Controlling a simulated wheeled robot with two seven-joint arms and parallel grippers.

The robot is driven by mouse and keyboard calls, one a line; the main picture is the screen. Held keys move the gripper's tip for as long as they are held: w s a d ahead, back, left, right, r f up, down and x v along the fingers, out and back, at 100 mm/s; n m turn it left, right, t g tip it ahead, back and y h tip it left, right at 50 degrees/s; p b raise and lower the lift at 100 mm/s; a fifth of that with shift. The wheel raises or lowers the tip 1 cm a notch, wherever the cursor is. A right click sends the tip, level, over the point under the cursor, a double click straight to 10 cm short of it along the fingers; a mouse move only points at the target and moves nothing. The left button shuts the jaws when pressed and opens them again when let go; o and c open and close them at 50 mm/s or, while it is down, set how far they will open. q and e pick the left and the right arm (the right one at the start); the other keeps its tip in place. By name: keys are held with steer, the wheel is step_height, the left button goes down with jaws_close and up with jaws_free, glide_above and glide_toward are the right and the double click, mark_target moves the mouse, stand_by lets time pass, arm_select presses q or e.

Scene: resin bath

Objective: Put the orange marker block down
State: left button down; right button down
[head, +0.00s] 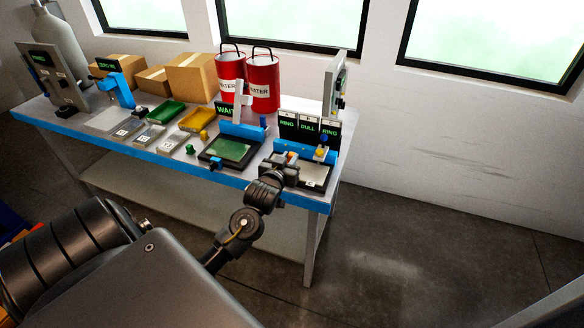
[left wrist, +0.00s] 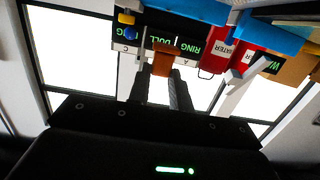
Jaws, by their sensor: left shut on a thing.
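The orange marker block (left wrist: 161,63) is between the two fingertips of my left gripper (left wrist: 163,80) in the left wrist view. In the head view the left gripper (head: 283,164) reaches over the front right part of the bench, shut on the block; the block is small there and mostly hidden by the fingers. Behind it stand dark signs (head: 304,127) reading RING, DULL and RING, with a blue ledge. Whether the block touches any surface is unclear. My right gripper is in neither view.
A dark-framed tray with a green surface (head: 230,150) lies left of the gripper, and a pale plate (head: 313,175) lies right of it. A yellow piece (head: 321,151) sits by the signs. Red WATER cans (head: 263,84) and cardboard boxes (head: 191,77) stand behind. The bench's blue front edge (head: 210,172) is close.

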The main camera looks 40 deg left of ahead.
arm_select(q)
steer(key=w+f, duration=0.1)
steer(key=f, duration=0.1)
steer(key=w+a+f, duration=0.1)
steer(key=w+f, duration=0.1)
steer(key=shift+a+f, duration=0.15)
steer(key=shift+a, duration=0.05)
steer(key=shift+w+f+p, duration=0.1)
steer(key=shift+f+p, duration=0.3)
steer(key=shift+p, duration=0.05)
step_height(320, 180, down, 2)
steer(key=shift+f+p, duration=0.1)
steer(key=shift+p, duration=0.25)
steer(key=shift+f, duration=0.15)
steer(key=shift+f, duration=0.2)
steer(key=c, duration=1.3)
jaws_free()
